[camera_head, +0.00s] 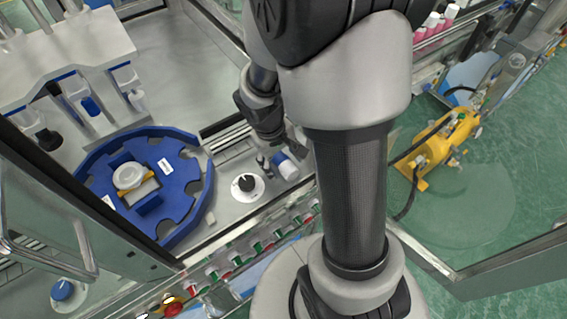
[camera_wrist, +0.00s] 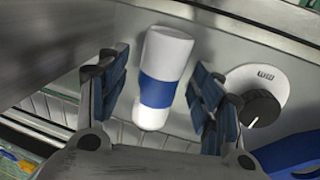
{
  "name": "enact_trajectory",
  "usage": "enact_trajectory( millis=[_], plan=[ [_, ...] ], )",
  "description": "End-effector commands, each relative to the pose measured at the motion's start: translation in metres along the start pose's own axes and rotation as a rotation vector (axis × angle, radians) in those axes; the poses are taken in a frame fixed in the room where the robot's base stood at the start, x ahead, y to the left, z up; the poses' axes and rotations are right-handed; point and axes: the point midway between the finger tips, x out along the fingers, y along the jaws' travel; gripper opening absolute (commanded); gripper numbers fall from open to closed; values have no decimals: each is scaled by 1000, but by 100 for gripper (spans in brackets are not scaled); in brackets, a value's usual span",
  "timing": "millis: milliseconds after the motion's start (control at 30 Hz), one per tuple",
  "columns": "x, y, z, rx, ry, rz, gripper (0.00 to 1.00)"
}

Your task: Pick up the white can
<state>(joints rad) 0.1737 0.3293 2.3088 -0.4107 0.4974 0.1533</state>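The white can (camera_wrist: 168,52) with a blue band lies or stands on the grey metal surface; its pose is hard to tell. In the wrist view it sits between the two blue-padded fingers of my gripper (camera_wrist: 158,92). The fingers are open, with a gap to the can on the left and the right finger close to its side. In the head view my gripper (camera_head: 268,162) is beside the can (camera_head: 289,169), which is partly hidden by my arm.
A black knob on a white round dial (camera_head: 247,186) is just left of the can. A blue rotary disc (camera_head: 100,170) holding a white round part (camera_head: 129,176) is further left. Several red and green buttons line the front edge. A yellow machine (camera_head: 440,145) stands on the green floor at right.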

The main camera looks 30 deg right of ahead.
Motion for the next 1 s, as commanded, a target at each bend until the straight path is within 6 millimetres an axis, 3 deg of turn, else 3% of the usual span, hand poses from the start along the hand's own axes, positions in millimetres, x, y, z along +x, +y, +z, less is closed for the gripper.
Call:
enact_trajectory(
  millis=[667,1000],
  plan=[
    [0,0,0,0,-1,0,14],
    [-4,1,0,0,0,0,13]
  ],
)
